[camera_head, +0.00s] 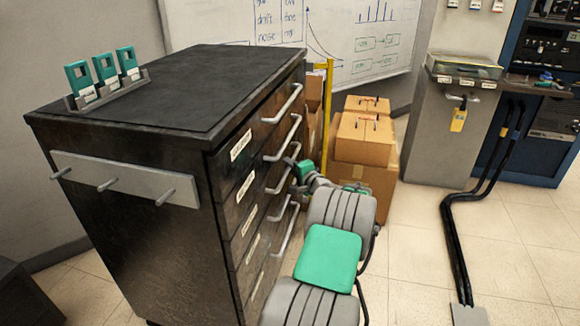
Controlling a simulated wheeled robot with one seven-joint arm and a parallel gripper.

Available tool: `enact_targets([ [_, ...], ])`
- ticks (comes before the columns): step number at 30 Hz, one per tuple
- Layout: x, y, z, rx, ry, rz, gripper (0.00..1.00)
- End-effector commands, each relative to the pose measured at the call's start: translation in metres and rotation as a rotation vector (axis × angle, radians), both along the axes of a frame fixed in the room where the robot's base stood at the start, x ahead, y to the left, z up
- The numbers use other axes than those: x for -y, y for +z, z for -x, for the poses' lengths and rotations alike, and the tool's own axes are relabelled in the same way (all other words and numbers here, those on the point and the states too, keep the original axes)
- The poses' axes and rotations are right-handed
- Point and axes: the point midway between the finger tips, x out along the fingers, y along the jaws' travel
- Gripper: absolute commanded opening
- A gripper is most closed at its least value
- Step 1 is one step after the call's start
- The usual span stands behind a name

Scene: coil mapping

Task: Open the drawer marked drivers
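A black drawer cabinet (120,235) fills the left. Its right-facing front has several stacked drawers with pale bar handles, including the top handle (284,104) and the second handle (284,142). White labels run down the front, including the top label (240,145) and the second label (246,186). The label writing is too small to read, so I cannot tell which drawer is marked drivers. All drawers look shut. My gripper (291,174) is at the front, close beside the middle handles. Whether it touches a handle, and its finger opening, are unclear.
A rack with green tools (105,68) stands on the cabinet top. A peg bar (125,180) sticks out from the side. Cardboard boxes (365,140) and a yellow post (328,100) stand behind my arm. Black cables (462,240) cross the otherwise clear floor at right.

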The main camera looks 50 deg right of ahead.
Motion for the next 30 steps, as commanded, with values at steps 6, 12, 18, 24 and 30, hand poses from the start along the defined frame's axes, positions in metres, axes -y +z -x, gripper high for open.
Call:
enact_targets([
  [6, -0.0001, -0.0001, 0.0001, 0.0, 0.0, 0.0, 0.0],
  [12, -0.0002, -0.0003, 0.0002, 0.0, 0.001, 0.0, 0.0],
  [18, -0.0003, -0.0005, 0.0002, -0.001, 0.001, -0.001, 0.0],
  [24, -0.0004, -0.0006, 0.0001, -0.001, 0.001, -0.001, 0.0],
  [30, -0.0005, -0.0008, 0.0001, -0.001, 0.001, -0.001, 0.0],
])
